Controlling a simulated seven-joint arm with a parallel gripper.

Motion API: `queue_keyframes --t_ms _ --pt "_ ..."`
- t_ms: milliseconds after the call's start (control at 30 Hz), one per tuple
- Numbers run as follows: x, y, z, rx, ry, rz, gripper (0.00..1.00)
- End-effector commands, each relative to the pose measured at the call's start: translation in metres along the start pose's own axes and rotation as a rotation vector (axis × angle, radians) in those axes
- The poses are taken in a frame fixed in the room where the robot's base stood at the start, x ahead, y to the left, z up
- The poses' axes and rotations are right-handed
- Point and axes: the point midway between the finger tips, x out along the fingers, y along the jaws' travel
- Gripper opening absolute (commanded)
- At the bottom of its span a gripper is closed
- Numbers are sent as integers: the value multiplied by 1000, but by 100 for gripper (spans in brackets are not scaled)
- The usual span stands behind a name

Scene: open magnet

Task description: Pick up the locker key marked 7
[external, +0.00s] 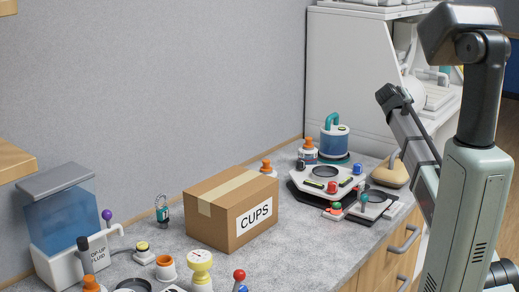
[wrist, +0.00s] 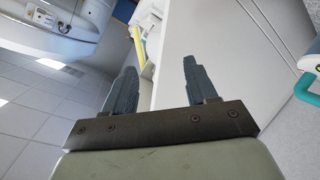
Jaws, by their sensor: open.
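No key with a readable 7 shows in either view. A small teal item with a loop on top (external: 162,210) stands on the counter left of the cardboard box; it is too small to tell whether it is a key or bears a number. My gripper (wrist: 159,66) is open in the wrist view, with its two dark fingers apart and nothing between them. It points toward a white cabinet and the floor. In the external view my arm is raised at the right, well away from the teal item.
A cardboard box marked CUPS (external: 237,212) stands mid-counter. A white device (external: 325,180) and blue canister (external: 334,142) stand behind right.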

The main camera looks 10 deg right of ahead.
Motion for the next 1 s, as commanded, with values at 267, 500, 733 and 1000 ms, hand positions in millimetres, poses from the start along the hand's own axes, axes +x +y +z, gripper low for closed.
queue_keyframes --t_ms 267,500,733,1000 --pt "-119 -44 -91 203 77 -115 57" --pt "-197 -133 -132 428 -15 -301 57" --pt "-277 -251 -147 628 -240 -480 57" --pt "-400 -379 -140 782 -581 -587 57"
